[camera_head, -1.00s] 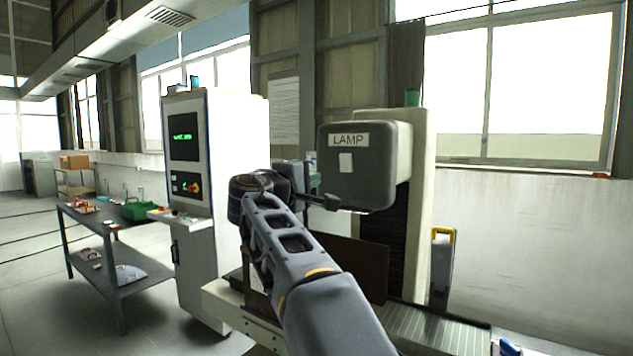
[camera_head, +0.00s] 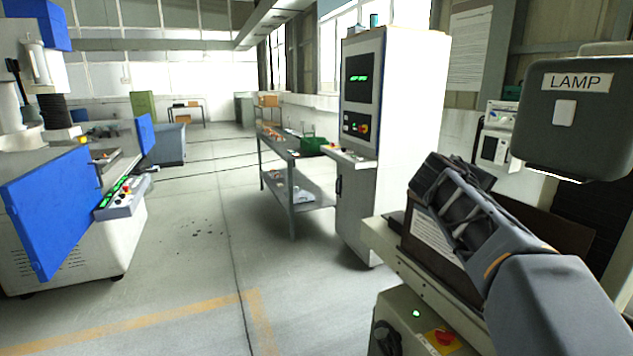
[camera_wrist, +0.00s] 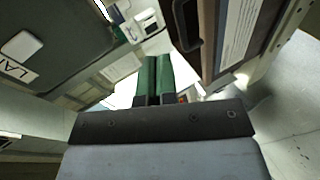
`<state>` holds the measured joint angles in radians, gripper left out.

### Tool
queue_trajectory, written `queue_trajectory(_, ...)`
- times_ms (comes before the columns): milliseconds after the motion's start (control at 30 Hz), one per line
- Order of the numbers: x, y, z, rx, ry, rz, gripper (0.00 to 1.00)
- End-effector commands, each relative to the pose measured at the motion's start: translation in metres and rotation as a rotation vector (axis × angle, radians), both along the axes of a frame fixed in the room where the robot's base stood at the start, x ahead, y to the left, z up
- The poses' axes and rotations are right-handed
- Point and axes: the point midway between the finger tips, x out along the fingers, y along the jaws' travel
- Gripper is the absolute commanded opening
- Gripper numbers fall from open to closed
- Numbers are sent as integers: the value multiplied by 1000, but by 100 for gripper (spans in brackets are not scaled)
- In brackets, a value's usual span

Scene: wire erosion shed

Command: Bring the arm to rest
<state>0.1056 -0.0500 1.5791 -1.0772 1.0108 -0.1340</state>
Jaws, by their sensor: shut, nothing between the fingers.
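My arm (camera_head: 520,270) reaches up from the lower right in the head view, bent, with its far part in front of the lamp machine. The fingers of my gripper are not clear in the head view. In the wrist view my gripper (camera_wrist: 153,60) shows as two green fingers side by side, shut with nothing between them. The grey box marked LAMP (camera_head: 575,125), with a pale switch plate (camera_head: 564,112), stands above and right of my arm in the head view, apart from it. It also shows tilted at the upper left of the wrist view (camera_wrist: 60,50).
A white control cabinet (camera_head: 415,130) stands behind and left of my arm. A machine base with a red button (camera_head: 442,338) is below it. A grey bench (camera_head: 290,150) and a blue-panelled machine (camera_head: 50,205) stand farther left. The floor between them is open.

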Motion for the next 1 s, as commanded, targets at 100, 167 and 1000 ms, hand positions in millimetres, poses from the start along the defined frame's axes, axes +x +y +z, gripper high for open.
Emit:
queue_trajectory(100,-27,36,-81,312,45,13,0)
queue_trajectory(167,-46,58,-118,465,64,4,0)
queue_trajectory(1000,-194,183,-246,1143,138,-117,0)
